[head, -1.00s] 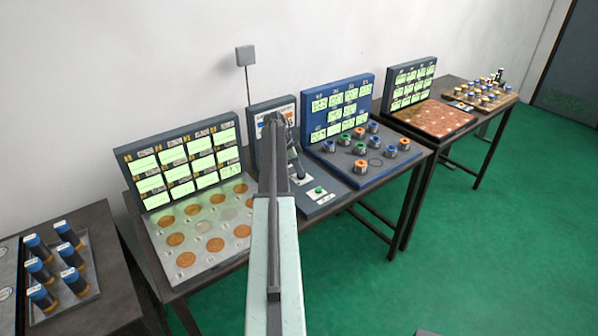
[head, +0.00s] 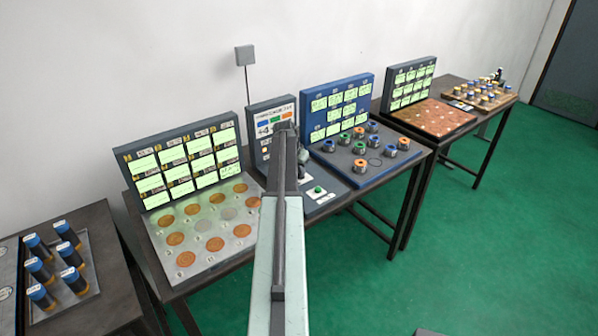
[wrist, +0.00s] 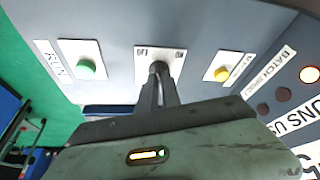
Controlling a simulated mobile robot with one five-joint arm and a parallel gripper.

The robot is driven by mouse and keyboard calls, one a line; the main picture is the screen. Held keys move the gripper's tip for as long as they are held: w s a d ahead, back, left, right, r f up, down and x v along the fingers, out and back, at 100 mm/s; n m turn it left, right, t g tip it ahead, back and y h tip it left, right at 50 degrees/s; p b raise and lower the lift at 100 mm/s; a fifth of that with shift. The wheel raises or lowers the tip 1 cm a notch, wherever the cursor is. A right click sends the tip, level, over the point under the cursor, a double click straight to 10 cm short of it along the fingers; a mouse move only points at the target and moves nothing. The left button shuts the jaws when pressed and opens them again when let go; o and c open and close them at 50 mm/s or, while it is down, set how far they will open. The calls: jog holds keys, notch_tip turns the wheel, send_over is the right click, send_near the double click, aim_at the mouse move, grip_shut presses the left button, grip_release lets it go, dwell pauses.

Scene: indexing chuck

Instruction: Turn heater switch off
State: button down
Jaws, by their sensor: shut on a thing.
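A dark switch lever (wrist: 156,66) stands on a white plate (wrist: 174,56) in the middle of the grey control panel, between two buttons. It is most likely the heater switch, but the plate's small marks are too blurred to read. My gripper (wrist: 159,80) is shut on the lever, with its narrow dark fingers at the lever's end. The fingers hide part of the lever, so its exact setting cannot be told. In the head view the grey control unit (head: 259,155) stands in the middle of the table, and my arm covers much of it.
A green button (wrist: 87,69) labelled RUN is left of the switch and a yellow button (wrist: 222,74) is right of it. A lit orange lamp (wrist: 309,75) is at the right. A disc tray (head: 230,205) and a blue board (head: 375,172) flank the control unit.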

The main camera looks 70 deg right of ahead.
jog(key=shift+d+n+t, duration=0.1)
jog(key=shift+n+t, duration=0.3)
jog(key=shift+n, duration=0.6)
jog(key=shift+w+r, duration=0.1)
jog(key=c, duration=1.5)
grip_release()
jog(key=shift+c, duration=0.2)
jog(key=p+v, duration=0.7)
jog(key=shift+a+r, duration=0.3)
